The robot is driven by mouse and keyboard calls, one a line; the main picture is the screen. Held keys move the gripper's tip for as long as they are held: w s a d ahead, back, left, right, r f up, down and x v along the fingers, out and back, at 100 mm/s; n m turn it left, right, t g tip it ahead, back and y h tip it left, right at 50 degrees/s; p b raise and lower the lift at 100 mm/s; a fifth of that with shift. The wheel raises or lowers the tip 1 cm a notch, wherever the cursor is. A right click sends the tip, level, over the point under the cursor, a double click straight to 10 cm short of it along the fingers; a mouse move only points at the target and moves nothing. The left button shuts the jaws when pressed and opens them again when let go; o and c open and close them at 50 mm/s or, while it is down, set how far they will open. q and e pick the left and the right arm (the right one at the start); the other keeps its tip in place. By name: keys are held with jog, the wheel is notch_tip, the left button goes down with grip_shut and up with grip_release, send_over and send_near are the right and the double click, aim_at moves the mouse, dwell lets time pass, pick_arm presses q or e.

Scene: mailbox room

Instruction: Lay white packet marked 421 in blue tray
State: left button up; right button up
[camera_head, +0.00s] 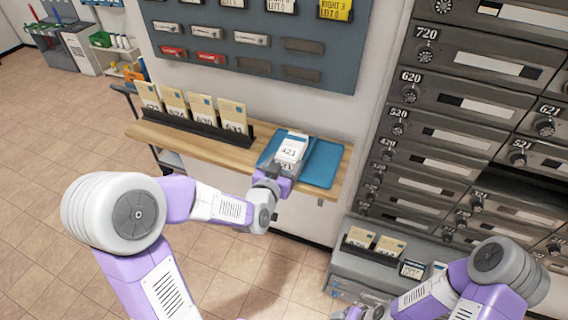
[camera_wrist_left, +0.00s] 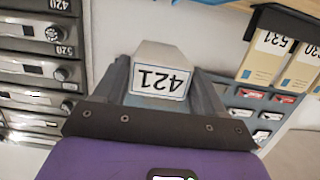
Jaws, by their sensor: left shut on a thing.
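The white packet marked 421 (camera_head: 291,149) is held in my left gripper (camera_head: 283,172). In the left wrist view the packet (camera_wrist_left: 160,72) sits between the two grey fingers of the gripper (camera_wrist_left: 165,85), its label upside down. In the head view it appears over the left part of the blue tray (camera_head: 322,163), which lies on the wooden shelf. I cannot tell whether the packet touches the tray. My right gripper (camera_head: 366,313) is at the bottom edge of the head view, mostly cut off, so its fingers cannot be judged.
A dark rack (camera_head: 190,123) with several numbered cream packets stands on the wooden shelf (camera_head: 160,133), left of the tray. Grey numbered mailboxes (camera_head: 440,130) fill the right side. A grey ledge (camera_head: 385,268) below them holds more packets. The tray's right part is clear.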

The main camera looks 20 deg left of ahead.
pick_arm(q)
jog(key=w+f, duration=0.1)
jog(key=w, duration=0.1)
jog(key=w+f, duration=0.1)
jog(key=w, duration=0.2)
jog(key=w+f, duration=0.1)
jog(key=w, duration=0.2)
jog(key=shift+d+f, duration=0.1)
jog(key=shift+d, duration=0.05)
jog(key=f+b, duration=0.2)
jog(key=shift+w+f+b, duration=0.3)
jog(key=shift+b, duration=0.1)
jog(key=shift+f+b, duration=0.6)
jog(key=shift+b, duration=0.2)
jog(key=o, duration=1.1)
jog(key=shift+b, duration=0.3)
